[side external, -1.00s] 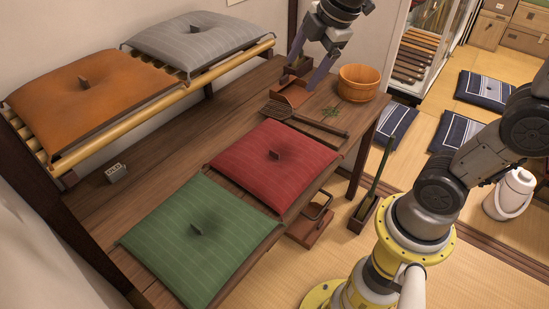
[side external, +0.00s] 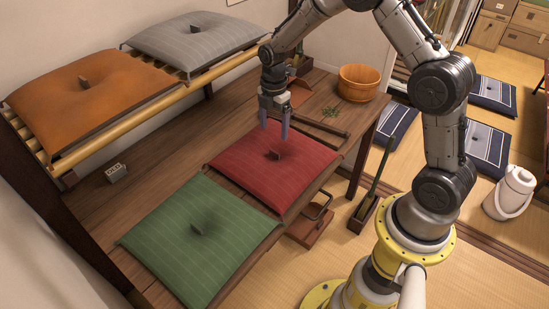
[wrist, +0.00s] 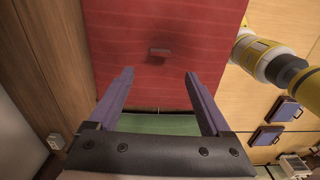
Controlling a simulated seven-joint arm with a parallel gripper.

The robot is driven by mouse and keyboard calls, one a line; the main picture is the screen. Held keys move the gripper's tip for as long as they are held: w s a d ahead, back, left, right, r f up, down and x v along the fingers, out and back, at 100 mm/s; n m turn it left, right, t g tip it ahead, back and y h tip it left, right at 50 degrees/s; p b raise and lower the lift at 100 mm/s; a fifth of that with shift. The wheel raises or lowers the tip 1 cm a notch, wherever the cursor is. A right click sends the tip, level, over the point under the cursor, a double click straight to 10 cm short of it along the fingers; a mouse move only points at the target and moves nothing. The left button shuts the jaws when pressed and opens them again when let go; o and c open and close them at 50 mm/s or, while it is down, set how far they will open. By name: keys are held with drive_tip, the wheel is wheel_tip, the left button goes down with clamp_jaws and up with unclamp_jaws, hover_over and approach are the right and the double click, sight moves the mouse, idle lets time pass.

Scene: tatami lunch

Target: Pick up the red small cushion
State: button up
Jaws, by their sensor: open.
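The red small cushion (side external: 262,173) lies flat on the wooden table, with a small upright tab (side external: 272,154) at its middle. It also fills the upper middle of the wrist view (wrist: 120,40), where the tab (wrist: 159,53) shows beyond the fingertips. My gripper (side external: 274,131) is above the far part of the red cushion, pointing down, and its fingers are apart with nothing between them. In the wrist view my gripper (wrist: 159,75) is open, its two purple fingers on either side of the tab's line.
A green cushion (side external: 175,240) lies against the near side of the red one. Orange (side external: 95,110) and grey (side external: 180,35) cushions rest on a raised bamboo shelf. A wooden bucket (side external: 357,83) stands at the far right table end. A small sign block (side external: 117,172) stands on the table's left.

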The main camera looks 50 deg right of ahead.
sight(274, 149)
wheel_tip(274, 149, down, 10)
drive_tip(key=shift+d+r, duration=0.15)
drive_tip(key=shift+r, duration=0.1)
idle(0.3)
drive_tip(key=shift+c, duration=0.3)
clamp_jaws()
